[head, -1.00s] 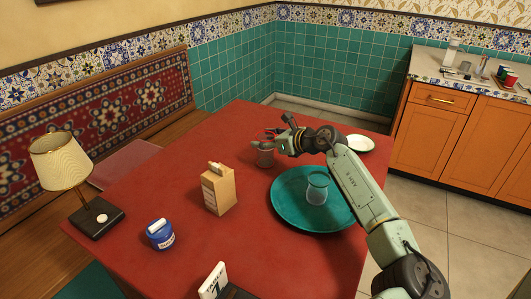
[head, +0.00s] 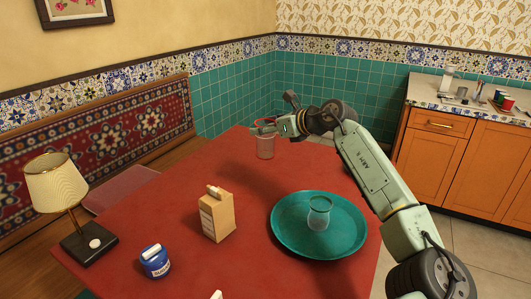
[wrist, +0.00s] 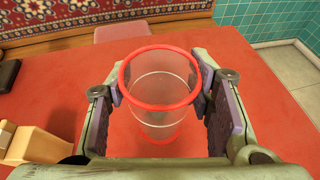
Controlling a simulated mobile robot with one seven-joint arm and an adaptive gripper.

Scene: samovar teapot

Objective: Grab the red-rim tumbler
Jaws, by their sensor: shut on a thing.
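The red-rim tumbler (head: 265,149) is clear, with a bright red ring around its mouth. It is upright beyond the tan box in the head view, and fills the middle of the wrist view (wrist: 160,100). My gripper (head: 268,128) is shut on it near the rim. In the wrist view my gripper's fingers (wrist: 160,95) press on its left and right sides. It appears held above the red table, though the gap under its base is hard to judge. Part of its wall is hidden by the fingers.
A teal tray (head: 290,240) with another clear tumbler (head: 319,214) stands at the right of the red table (head: 180,225). A tan box (head: 216,216), a blue jar (head: 156,262) and a lamp (head: 56,185) stand to the left. The table between box and tray is clear.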

